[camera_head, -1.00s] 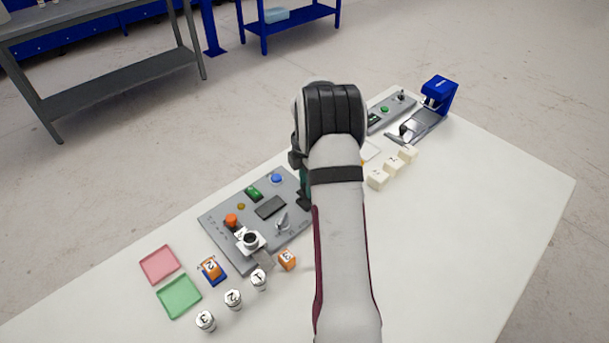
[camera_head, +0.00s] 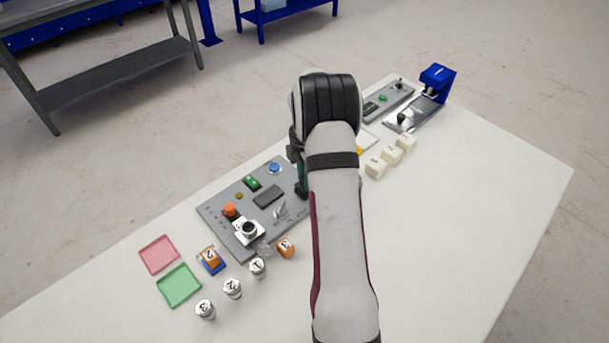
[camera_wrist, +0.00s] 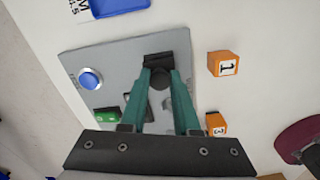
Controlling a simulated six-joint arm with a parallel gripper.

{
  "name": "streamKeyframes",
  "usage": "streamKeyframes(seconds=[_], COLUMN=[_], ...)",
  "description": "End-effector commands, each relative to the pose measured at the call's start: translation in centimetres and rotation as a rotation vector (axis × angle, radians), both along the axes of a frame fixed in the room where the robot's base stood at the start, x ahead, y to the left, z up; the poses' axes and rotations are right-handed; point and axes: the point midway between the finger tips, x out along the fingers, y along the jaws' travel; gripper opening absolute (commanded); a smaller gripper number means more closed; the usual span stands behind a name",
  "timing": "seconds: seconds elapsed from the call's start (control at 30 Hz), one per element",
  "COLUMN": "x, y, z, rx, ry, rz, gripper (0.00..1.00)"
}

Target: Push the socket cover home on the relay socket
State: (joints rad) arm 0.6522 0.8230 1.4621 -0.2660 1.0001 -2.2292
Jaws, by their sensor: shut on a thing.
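My gripper (camera_wrist: 160,88) has teal fingers and is shut on a dark piece (camera_wrist: 158,60), which I take to be the socket cover. It is at the grey panel (camera_wrist: 120,65) in the wrist view. The relay socket cannot be told apart from the dark piece, and I cannot tell whether the two touch or how far the cover is seated. In the head view my arm hides most of the gripper and the held piece; the grey panel (camera_head: 222,222) shows to the left of it.
Orange cubes (camera_wrist: 223,65), silver cylinders (camera_head: 232,288), pink (camera_head: 158,254) and green (camera_head: 178,285) trays lie nearby.

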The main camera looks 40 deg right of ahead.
Motion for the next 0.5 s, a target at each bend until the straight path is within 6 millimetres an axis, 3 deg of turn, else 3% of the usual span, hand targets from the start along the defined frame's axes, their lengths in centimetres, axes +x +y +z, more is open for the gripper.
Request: streamKeyframes(seconds=[0.5], x=[-0.01], y=[0.01], z=[-0.5], rx=[0.0], ry=[0.001], rz=[0.0], gripper=[0.0])
